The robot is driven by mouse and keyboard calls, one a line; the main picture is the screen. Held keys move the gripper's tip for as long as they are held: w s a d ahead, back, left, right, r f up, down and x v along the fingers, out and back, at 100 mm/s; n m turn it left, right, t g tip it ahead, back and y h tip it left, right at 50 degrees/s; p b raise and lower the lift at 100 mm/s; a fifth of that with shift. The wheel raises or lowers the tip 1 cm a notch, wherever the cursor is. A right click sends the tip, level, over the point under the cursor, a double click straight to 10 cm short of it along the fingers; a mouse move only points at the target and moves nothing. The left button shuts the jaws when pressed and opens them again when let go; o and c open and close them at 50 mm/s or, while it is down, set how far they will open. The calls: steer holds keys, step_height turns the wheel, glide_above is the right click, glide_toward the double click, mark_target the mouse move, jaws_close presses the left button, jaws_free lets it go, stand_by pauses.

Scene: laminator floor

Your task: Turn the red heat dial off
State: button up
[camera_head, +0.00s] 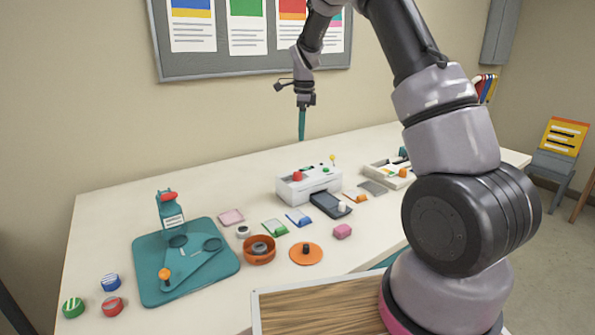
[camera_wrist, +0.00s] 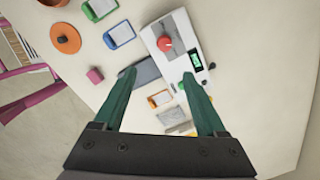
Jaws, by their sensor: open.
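The red heat dial (camera_head: 298,176) sits on top of the white laminator (camera_head: 312,187), near the back middle of the table. In the wrist view the red dial (camera_wrist: 165,44) shows on the white laminator body (camera_wrist: 182,62), with a pale pointer mark on it and a small dark green display beside it. My gripper (camera_head: 302,138) is raised above and behind the laminator, pointing down. In the wrist view my gripper (camera_wrist: 157,85) has its two green fingers wide apart with nothing held between them. The dial lies beyond the fingertips, and nothing touches it.
A dark tray (camera_head: 330,204) projects from the laminator's front. Blue (camera_head: 298,217) and green (camera_head: 275,228) cards, a pink block (camera_head: 342,231) and an orange disc (camera_head: 306,253) lie in front. A teal mat (camera_head: 200,288) holds a bottle at left. The air around my gripper is clear.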

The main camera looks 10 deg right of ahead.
steer(key=m, duration=0.1)
glide_above(297, 172)
step_height(297, 172, down, 5)
steer(key=shift+g+h, duration=0.3)
steer(key=f, duration=1.1)
steer(key=shift+s, duration=0.2)
steer(key=shift+r, duration=0.1)
jaws_close()
